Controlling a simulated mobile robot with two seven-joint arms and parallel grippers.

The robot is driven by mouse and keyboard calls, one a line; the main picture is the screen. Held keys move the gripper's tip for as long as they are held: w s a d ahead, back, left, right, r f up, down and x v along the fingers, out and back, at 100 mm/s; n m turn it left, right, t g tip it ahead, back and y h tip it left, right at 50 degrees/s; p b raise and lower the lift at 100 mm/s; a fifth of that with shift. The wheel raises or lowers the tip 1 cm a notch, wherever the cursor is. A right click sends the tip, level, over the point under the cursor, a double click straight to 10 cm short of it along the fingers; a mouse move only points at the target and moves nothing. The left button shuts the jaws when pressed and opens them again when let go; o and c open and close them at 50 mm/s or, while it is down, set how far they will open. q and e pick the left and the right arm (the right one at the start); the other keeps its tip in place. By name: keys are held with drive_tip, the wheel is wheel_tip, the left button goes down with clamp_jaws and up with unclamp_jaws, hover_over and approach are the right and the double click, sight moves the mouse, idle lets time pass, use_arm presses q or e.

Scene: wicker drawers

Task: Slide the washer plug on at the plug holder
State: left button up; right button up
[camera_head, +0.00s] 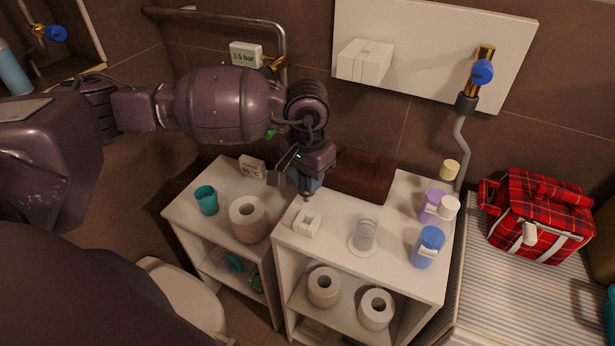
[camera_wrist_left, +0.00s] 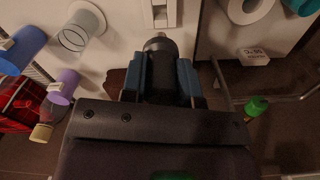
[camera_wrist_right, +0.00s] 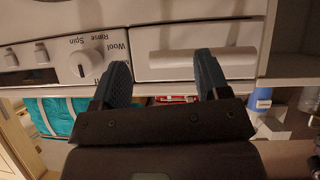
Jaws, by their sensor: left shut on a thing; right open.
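My left gripper (camera_head: 308,182) is shut on the dark washer plug, which hangs with its narrow tip down above the left part of the right white shelf unit. In the left wrist view the black plug (camera_wrist_left: 165,75) sits between the blue fingertips (camera_wrist_left: 161,76). The small white block that looks like the plug holder (camera_head: 306,222) stands on the shelf top just in front of and below the plug. Its edge shows beyond the plug tip in the left wrist view (camera_wrist_left: 158,12). The plug and holder appear apart. My right gripper (camera_wrist_right: 163,76) is open and empty, facing a washer panel.
A paper roll (camera_head: 248,219) and teal cup (camera_head: 206,200) stand left. A brown box (camera_head: 362,175) lies behind. The washer knob (camera_wrist_right: 86,64) faces my right gripper.

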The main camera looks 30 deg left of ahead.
sight(308, 199)
use_arm(q)
drive_tip(key=shift+f, duration=0.1)
wheel_tip(308, 199, down, 4)
drive_tip(key=b, duration=0.3)
drive_tip(key=shift+f+b, duration=0.75)
drive_tip(key=shift+f, duration=0.1)
use_arm(e)
wheel_tip(308, 199, down, 5)
drive_tip(key=shift+s, duration=0.1)
drive_tip(key=shift+f, duration=0.1)
drive_tip(key=shift+s+f, duration=0.15)
drive_tip(key=shift+f, duration=0.15)
use_arm(q)
drive_tip(key=shift+b, duration=0.65)
use_arm(e)
drive_tip(key=shift+s+f+g, duration=0.2)
drive_tip(key=shift+f+g, duration=0.1)
drive_tip(key=shift+f, duration=0.3)
idle(0.5)
use_arm(q)
drive_tip(key=shift+f+b, duration=1.25)
drive_tip(key=shift+f, duration=0.65)
use_arm(e)
drive_tip(key=shift+g, duration=0.3)
drive_tip(key=shift+s+f, duration=0.25)
drive_tip(key=shift+f, duration=0.4)
drive_tip(key=shift+s+f, duration=0.2)
drive_tip(key=shift+f, duration=0.4)
drive_tip(key=shift+s+f, duration=0.25)
drive_tip(key=shift+f, duration=0.4)
